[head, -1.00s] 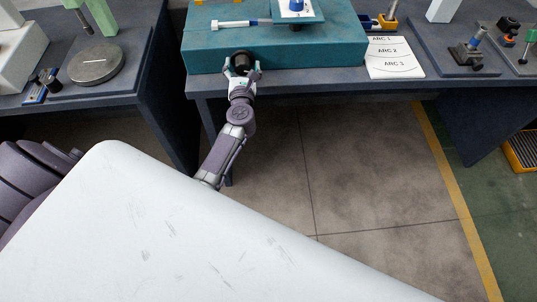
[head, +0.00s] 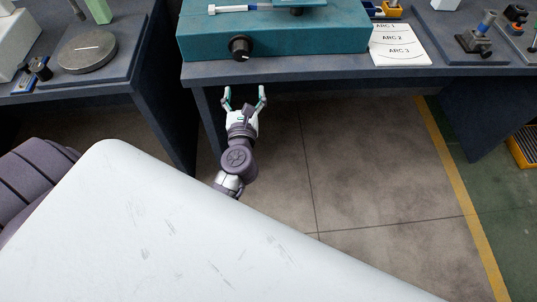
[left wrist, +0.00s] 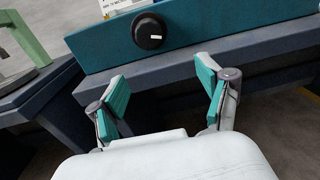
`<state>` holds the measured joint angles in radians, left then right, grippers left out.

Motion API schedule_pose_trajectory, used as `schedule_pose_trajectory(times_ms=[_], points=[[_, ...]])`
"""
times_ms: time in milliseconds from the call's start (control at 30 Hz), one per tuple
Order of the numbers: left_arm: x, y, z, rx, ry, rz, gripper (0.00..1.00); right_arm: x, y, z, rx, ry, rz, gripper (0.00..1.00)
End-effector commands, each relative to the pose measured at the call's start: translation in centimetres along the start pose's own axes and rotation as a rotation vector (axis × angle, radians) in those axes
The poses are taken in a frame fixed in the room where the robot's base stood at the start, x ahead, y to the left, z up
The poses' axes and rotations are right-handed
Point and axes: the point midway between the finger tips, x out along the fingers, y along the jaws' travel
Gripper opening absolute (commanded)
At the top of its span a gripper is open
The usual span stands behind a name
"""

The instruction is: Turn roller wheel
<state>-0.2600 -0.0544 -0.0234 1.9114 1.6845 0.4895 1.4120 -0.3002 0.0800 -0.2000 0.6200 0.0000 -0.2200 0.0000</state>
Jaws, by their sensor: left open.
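The roller wheel looks like a black round knob (head: 240,47) on the front face of the teal section bender (head: 310,38). In the left wrist view the knob (left wrist: 150,32) has a white mark that lies nearly level. My left gripper (head: 244,92) is open and empty, in front of the bench and nearer to me than the knob, not touching it. In the left wrist view its two teal-padded fingers (left wrist: 162,95) are spread wide, with the knob beyond them. My right gripper is not in view.
The bender stands on a dark bench (head: 330,70). A card with ARC 1, ARC 2 and ARC 3 (head: 400,45) lies at its right. Another bench at the left holds a round metal plate (head: 88,52). The floor before the bench is clear.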

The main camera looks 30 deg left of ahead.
Motion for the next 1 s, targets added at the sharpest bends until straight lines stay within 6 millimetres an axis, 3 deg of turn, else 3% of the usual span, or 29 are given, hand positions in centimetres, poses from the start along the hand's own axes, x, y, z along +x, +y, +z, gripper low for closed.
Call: schedule_pose_trajectory(times_ms=[467,1000], points=[[-1.4,-3.2,-8.9,0.617,0.037,-0.183,0.77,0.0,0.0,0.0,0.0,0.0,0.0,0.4],[-5.0,-5.2,-18.8,1.186,0.041,-0.435,0.77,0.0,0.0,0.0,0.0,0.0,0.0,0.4]])
